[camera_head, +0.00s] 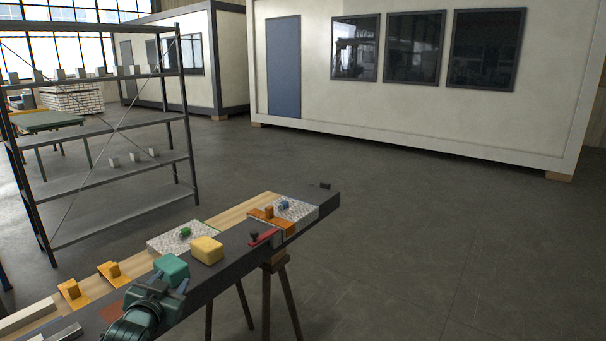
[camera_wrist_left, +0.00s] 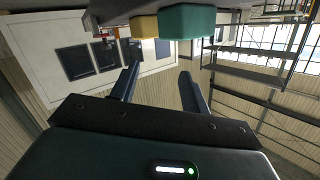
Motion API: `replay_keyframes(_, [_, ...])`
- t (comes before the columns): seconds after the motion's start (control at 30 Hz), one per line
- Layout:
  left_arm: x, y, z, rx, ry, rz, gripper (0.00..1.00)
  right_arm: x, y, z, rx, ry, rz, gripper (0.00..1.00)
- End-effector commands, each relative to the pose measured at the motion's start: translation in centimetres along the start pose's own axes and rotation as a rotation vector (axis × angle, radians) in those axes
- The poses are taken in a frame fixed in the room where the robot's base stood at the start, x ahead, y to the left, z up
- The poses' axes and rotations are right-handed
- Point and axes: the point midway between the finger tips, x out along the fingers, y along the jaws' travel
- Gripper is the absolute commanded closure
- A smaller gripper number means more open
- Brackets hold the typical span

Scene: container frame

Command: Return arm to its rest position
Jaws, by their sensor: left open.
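My left gripper (camera_head: 170,281) is at the near end of the workbench, just in front of a teal block (camera_head: 171,268). In the left wrist view the gripper (camera_wrist_left: 159,73) has its two fingers apart, with nothing between them. The teal block (camera_wrist_left: 188,22) shows beyond the fingertips at the top of that view, beside a yellow block (camera_wrist_left: 144,27). In the head view the yellow block (camera_head: 207,250) sits on the bench's dark surface, right of the teal one. My right gripper is not in view.
The narrow bench (camera_head: 318,197) also carries orange fixtures (camera_head: 111,271), a green part (camera_head: 185,232), a blue part (camera_head: 284,205) and a red clamp (camera_head: 263,237). A metal shelf (camera_head: 125,190) stands at the left. Open floor (camera_head: 430,240) lies to the right.

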Motion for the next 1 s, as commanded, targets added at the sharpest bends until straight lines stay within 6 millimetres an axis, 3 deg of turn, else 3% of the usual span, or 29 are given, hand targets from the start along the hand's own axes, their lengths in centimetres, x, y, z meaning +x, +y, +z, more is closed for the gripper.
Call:
replay_keyframes(0.03, [-1.4, 2.1, 2.2, -0.004, -0.027, 0.032, 0.54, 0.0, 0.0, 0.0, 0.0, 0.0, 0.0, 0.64])
replay_keyframes(0.17, [-6.0, 7.3, 7.1, -0.024, -0.091, 0.115, 0.54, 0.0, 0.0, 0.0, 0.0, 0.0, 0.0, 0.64])
replay_keyframes(0.3, [-13.3, 13.3, 12.2, -0.071, -0.176, 0.214, 0.54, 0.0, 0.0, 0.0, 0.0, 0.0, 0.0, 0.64])
replay_keyframes(0.5, [-24.0, 19.2, 16.0, -0.161, -0.29, 0.319, 0.54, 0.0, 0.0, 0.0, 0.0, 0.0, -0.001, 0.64])
replay_keyframes(0.6, [-27.7, 20.7, 16.6, -0.198, -0.331, 0.346, 0.54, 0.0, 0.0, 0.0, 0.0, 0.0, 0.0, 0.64])
replay_keyframes(0.77, [-30.6, 21.7, 16.8, -0.229, -0.363, 0.366, 0.54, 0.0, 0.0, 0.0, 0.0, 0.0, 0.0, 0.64])
replay_keyframes(1.0, [-31.0, 21.8, 16.9, -0.233, -0.368, 0.369, 0.54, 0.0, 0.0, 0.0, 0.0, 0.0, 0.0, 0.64])
